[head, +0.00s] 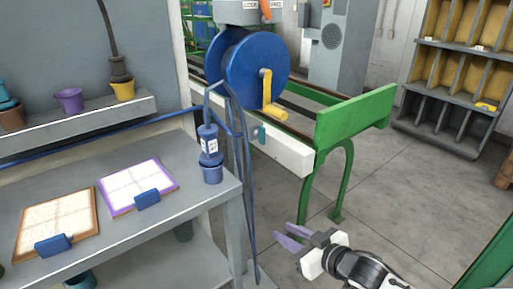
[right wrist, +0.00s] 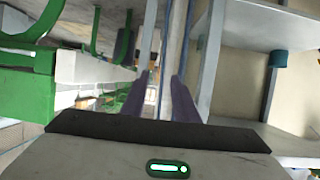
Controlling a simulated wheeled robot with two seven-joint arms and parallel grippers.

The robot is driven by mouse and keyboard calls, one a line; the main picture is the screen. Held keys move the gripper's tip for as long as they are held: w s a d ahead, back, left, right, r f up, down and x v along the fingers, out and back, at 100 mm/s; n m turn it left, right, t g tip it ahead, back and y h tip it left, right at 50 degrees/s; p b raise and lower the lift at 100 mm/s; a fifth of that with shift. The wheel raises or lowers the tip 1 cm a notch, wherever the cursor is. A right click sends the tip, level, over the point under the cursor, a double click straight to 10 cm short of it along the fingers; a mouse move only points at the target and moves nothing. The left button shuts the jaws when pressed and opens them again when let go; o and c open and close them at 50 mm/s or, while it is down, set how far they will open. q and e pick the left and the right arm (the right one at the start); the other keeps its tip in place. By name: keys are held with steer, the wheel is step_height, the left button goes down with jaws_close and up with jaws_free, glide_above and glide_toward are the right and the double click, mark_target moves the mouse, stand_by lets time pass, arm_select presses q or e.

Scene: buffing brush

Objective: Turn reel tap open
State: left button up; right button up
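The blue hose reel (head: 243,70) with its yellow crank (head: 268,95) stands at the upper middle of the head view. A small teal handle (head: 261,133) sits by the white beam below the reel; I cannot tell for sure whether it is the reel tap. Blue hose (head: 243,170) hangs from the reel. My right gripper (head: 291,238) is low in front of the beam, apart from the reel and handle. Its purple fingers are spread and empty in the right wrist view (right wrist: 160,98), with blue strands showing beyond the gap. My left gripper is out of view.
A grey bench (head: 125,237) at left carries two framed panels, and a blue labelled bottle (head: 208,140) stands at its edge. A green end plate (head: 355,117) and leg (head: 341,185) stand beyond my right gripper. Open floor (head: 420,190) lies right.

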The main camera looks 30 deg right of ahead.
steer(key=w+d+r+t+b, duration=0.1)
steer(key=w+d+r+t, duration=0.15)
steer(key=r, duration=0.35)
steer(key=w+d+r+t+b, duration=0.1)
steer(key=w+d+r, duration=0.25)
steer(key=r, duration=0.25)
steer(key=b, duration=0.1)
glide_toward(265, 135)
steer(key=shift+t+y, duration=0.4)
steer(key=shift+t, duration=0.05)
steer(key=w, duration=0.7)
steer(key=shift+w+f, duration=0.1)
steer(key=shift+f, duration=0.15)
steer(key=shift+w+a+f, duration=0.1)
steer(key=shift+w, duration=0.85)
jaws_close()
